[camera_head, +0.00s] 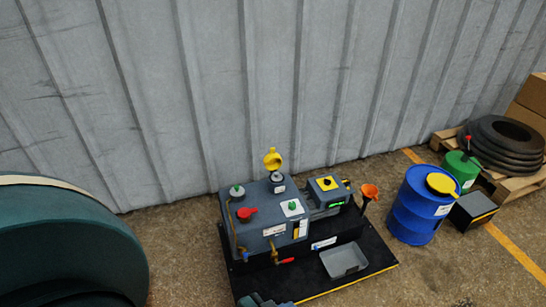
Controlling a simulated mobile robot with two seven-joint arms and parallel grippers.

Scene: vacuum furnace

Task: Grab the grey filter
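I cannot single out the grey filter with certainty. A grey pump unit (262,215) stands on a black base plate against the wall. On its top are a yellow cap (272,159) standing up above a small grey neck (278,183), a red handle (246,213) and small green knobs. A shallow grey tray (344,261) lies on the plate in front of the unit and looks empty. Neither of my grippers is in view.
A blue drum (415,213) with a yellow lid, a green can (461,168), a black box (473,211) and a pallet with black rings (502,143) stand right. A large dark green rounded body (65,245) fills the lower left. Floor between is clear.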

